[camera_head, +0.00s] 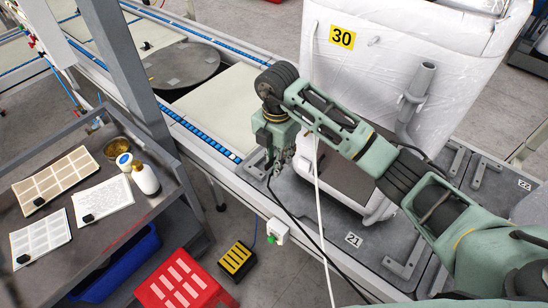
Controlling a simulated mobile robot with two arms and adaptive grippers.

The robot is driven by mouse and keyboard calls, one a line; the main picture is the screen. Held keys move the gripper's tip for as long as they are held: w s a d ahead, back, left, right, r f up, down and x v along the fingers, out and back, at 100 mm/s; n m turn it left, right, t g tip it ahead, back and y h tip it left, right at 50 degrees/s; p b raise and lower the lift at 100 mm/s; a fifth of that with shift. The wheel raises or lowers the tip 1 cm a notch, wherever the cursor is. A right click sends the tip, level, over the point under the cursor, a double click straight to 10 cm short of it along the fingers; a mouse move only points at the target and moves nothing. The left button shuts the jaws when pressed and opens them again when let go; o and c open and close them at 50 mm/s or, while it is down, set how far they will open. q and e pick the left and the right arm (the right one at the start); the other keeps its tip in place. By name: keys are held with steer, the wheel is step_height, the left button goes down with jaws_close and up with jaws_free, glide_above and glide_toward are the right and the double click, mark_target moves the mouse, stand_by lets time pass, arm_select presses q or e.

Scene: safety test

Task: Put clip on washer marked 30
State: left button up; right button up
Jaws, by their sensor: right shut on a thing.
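The washer marked 30 (420,60) is a large white body in clear wrapping at the upper right, with a yellow label reading 30 (342,37). My right gripper (272,160) points down at the picture's middle, left of the washer and apart from it in the picture. It is shut on a small greyish thing that looks like the clip, mostly hidden by the fingers. A black cable (285,208) runs down from there. My left gripper is not in view.
A white cord (317,185) hangs down in front of the washer. Grey floor plates marked 21 (353,239) and 22 lie below. A conveyor (195,135) runs behind my gripper. At left, a dark table (125,225) holds sheets, bottles and a bowl.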

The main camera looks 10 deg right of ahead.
steer(key=shift+w+d+b, duration=0.6)
steer(key=shift+w+d, duration=0.55)
steer(key=shift+d, duration=0.3)
steer(key=shift+w+d, duration=0.25)
steer(key=shift+d, duration=0.05)
steer(key=shift+d, duration=0.1)
steer(key=shift+w+d, duration=0.15)
steer(key=shift+w+d+b, duration=0.4)
steer(key=shift+d, duration=0.1)
steer(key=shift+w+d, duration=0.1)
steer(key=shift+d, duration=0.05)
